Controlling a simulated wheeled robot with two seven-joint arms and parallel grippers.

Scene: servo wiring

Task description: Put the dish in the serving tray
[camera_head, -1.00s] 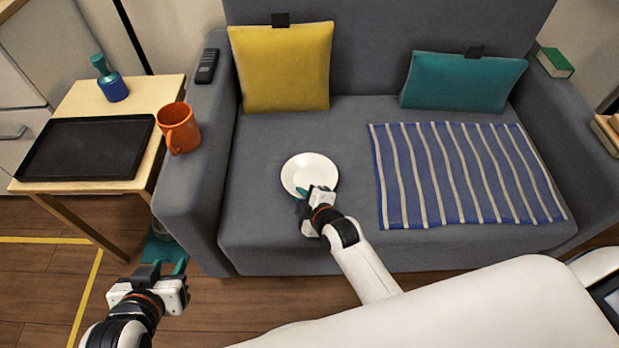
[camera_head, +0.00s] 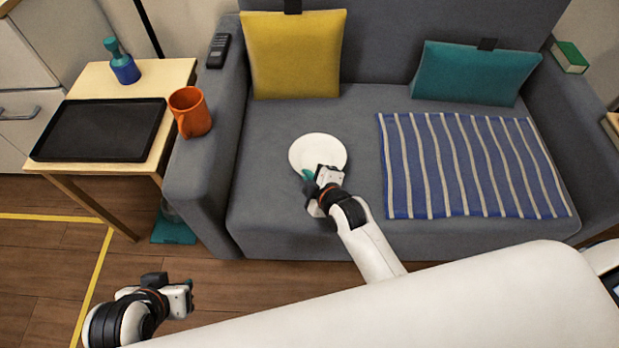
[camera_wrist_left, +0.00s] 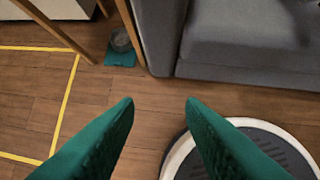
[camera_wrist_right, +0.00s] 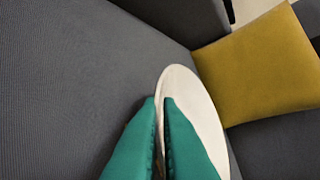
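The dish, a round white plate (camera_head: 317,150), is at the front middle of the grey sofa seat and looks tilted. My right gripper (camera_head: 309,176) is at its near edge. In the right wrist view the teal fingers (camera_wrist_right: 160,110) are close together with the rim of the dish (camera_wrist_right: 195,95) between them. Whether the dish is clear of the seat is hard to tell. The serving tray (camera_head: 100,130), black and rectangular, lies empty on the wooden side table. My left gripper (camera_head: 188,288) is low over the floor, its fingers (camera_wrist_left: 158,105) apart and empty.
An orange mug (camera_head: 190,111) stands on the sofa's left arm, between dish and tray. A remote (camera_head: 218,50) lies farther back on that arm. A blue-green bottle (camera_head: 122,62) stands behind the tray. A striped blanket (camera_head: 470,165) covers the right seat.

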